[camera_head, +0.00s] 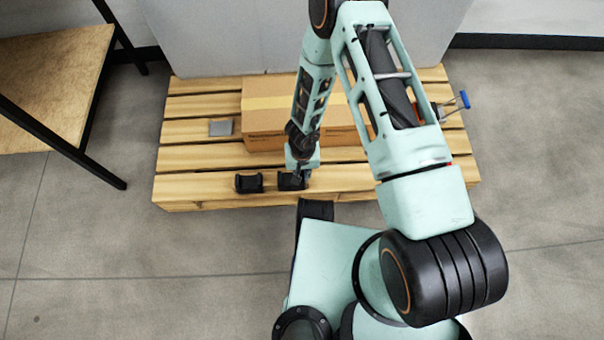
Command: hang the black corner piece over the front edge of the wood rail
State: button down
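The wood rail (205,187) is the front board of a low pallet. Two small black corner pieces are at its front edge. The left black piece (249,184) sits on the rail, apart from my gripper. The right black piece (289,183) is directly at my gripper (301,178), which reaches down from above onto the front board. The fingers are small, dark and partly merged with this piece, so I cannot tell whether they grip it or only touch it. Whether either piece hooks over the edge is unclear.
A cardboard box (270,118) stands on the pallet behind my gripper. A small grey block (221,128) lies left of it. A blue-handled tool (463,99) is at the right. A wooden table (55,85) stands at the left. The front board's left end is clear.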

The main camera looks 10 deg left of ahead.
jog(key=c, duration=1.9)
grip_release()
jog(key=shift+c, duration=0.2)
jog(key=shift+r+p, duration=3.2)
jog(key=shift+r, duration=0.35)
